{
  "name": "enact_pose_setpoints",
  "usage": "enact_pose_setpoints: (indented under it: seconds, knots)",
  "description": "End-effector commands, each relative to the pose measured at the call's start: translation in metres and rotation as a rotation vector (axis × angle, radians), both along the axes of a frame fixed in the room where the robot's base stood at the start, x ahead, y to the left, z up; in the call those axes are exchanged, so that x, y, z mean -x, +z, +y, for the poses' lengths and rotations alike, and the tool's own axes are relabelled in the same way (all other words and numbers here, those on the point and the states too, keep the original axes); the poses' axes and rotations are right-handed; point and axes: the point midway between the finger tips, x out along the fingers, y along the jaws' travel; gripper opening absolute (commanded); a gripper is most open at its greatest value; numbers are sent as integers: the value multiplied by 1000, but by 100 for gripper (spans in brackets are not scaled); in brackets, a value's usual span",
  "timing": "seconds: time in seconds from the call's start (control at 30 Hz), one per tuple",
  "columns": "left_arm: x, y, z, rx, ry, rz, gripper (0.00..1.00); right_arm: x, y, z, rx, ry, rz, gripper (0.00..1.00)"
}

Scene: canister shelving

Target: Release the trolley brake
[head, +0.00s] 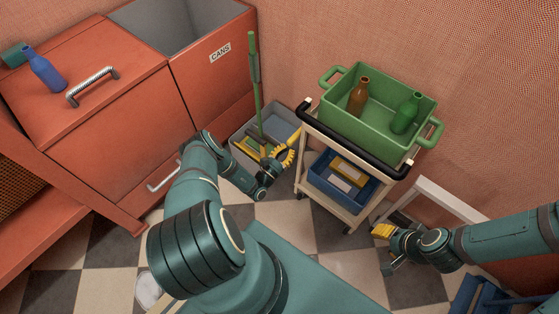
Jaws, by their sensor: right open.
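The trolley (312,150) has a pale frame and a black push bar with pale ends. It stands against the wall right of centre. I cannot make out its brake; its lower parts are small or hidden. My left gripper (278,165) is just left of the trolley, in front of the mop bucket; whether its fingers are apart is unclear. My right gripper (385,250) is open and empty, low in front of the trolley's right side, apart from it.
A green crate (343,122) with a brown bottle (358,97) and a green bottle (405,115) tops the trolley; a blue crate (325,182) sits below. A grey mop bucket (243,122) stands left. Red cabinets (110,135) line the left. A white frame (445,195) stands right.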

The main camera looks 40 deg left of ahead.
Motion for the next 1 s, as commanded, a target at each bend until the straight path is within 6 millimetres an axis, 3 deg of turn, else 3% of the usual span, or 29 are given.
enact_pose_setpoints:
  seconds: [0.1,0.3,0.77,1.0]
  knots:
    - [2,17,2,0,0,2,0,0,1,0,0,0,0,47]
    - [2,32,2,-2,1,1,0,0,0,0,0,0,0,47]
    - [3,35,2,-1,2,2,0,0,0,0,0,0,0,47]
    - [4,41,2,-4,2,35,0,2,11,0,-1,0,4,47]
